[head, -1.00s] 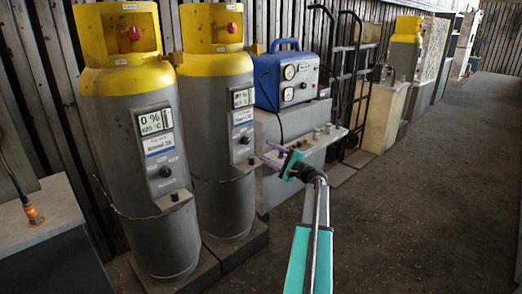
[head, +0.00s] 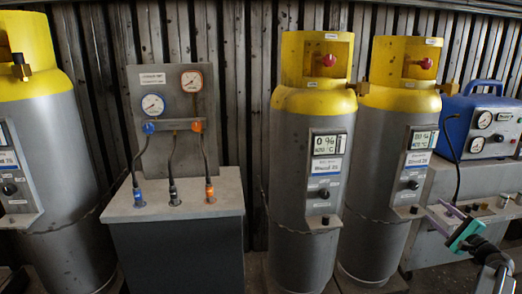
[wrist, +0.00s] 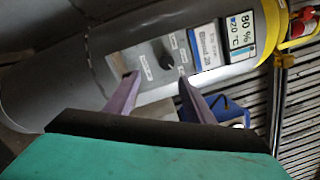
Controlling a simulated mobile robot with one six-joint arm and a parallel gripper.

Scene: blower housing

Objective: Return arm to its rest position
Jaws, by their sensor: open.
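My gripper (head: 447,215) is at the lower right of the head view, with purple fingers and a teal body. It is held out in front of the right-hand grey cylinder and the bench beside it. In the wrist view my gripper (wrist: 158,82) has its two fingers spread, with nothing between them. Beyond the fingers, a grey cylinder (wrist: 75,70) with a black knob (wrist: 166,62) and a display (wrist: 241,32) appears tilted. The fingers look apart from it, though the exact distance cannot be told.
Two yellow-topped cylinders (head: 300,185) (head: 375,190) stand right of centre, another (head: 50,160) at far left. A gauge panel (head: 155,120) with hoses stands on a grey cabinet (head: 225,195). A blue machine (head: 470,115) sits on the bench at right.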

